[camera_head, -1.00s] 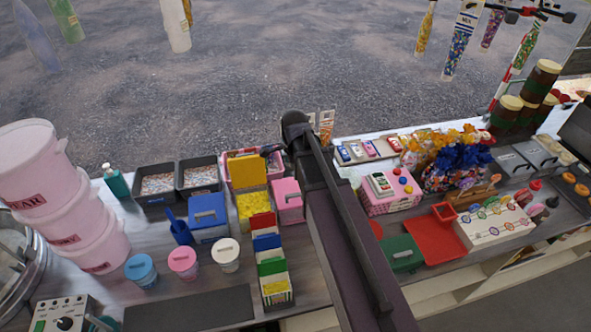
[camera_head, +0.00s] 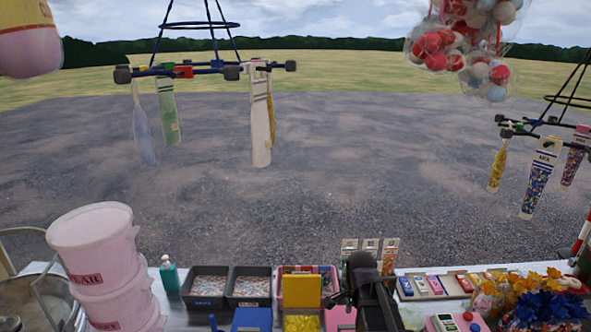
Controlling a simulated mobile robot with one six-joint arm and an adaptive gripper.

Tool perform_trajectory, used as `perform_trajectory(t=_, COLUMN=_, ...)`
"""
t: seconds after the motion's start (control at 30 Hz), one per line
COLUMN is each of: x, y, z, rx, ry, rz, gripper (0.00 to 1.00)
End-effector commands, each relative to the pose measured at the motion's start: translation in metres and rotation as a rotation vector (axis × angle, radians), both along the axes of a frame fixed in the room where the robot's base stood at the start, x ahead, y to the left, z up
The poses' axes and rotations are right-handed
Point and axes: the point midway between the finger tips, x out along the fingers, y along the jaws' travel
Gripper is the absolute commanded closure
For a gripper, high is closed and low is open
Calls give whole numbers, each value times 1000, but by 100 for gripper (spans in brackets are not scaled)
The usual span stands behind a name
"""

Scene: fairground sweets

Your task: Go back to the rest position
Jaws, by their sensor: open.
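My arm rises from the bottom edge, right of centre, over the far part of the counter. My gripper (camera_head: 338,297) is small and dark beside the end of the arm, near the open yellow box (camera_head: 301,290) and a pink box (camera_head: 341,318). It is open, and I see nothing held in it. My arm hides part of the counter behind it.
White-pink tubs (camera_head: 98,240) are stacked at left. A green bottle (camera_head: 169,274) and two dark trays (camera_head: 205,284) (camera_head: 249,285) line the counter. Blue and yellow flowers (camera_head: 548,306) stand at right. Hanging racks (camera_head: 205,70) and a bag of balls (camera_head: 470,40) are overhead.

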Motion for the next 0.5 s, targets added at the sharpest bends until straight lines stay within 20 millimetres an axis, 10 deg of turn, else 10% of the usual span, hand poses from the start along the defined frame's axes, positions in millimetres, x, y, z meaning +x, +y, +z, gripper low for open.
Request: perform_trajectory(t=0.5, x=-58, y=-1, z=-44, rx=0, ry=1, rz=742, gripper=43)
